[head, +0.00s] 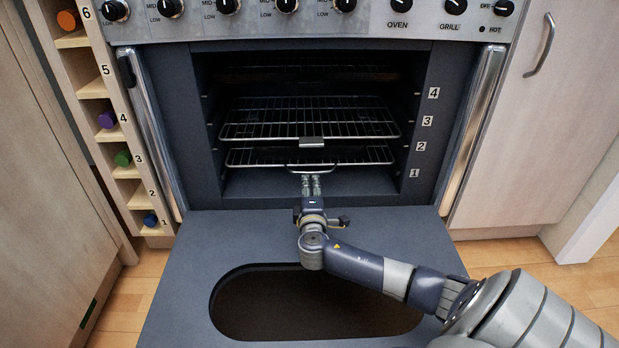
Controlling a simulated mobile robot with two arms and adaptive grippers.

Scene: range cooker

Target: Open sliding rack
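The oven cavity (385,188) is open in front of me, with its door (190,255) folded down flat. Two wire racks sit inside: an upper rack (260,118) with a small metal front tab (311,142), and a lower rack (260,157) with a front handle below it. My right gripper (311,178) reaches over the door to the front of the lower rack, its fingertips at the rack's handle (311,168). I cannot tell whether the fingers are closed on the handle. My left gripper is not in view.
A control panel with knobs (345,4) runs above the oven. A narrow numbered rack (92,88) with coloured bottle ends stands at left. Cabinets flank both sides; the right one has a curved handle (541,45). Wooden floor (590,275) shows at lower right.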

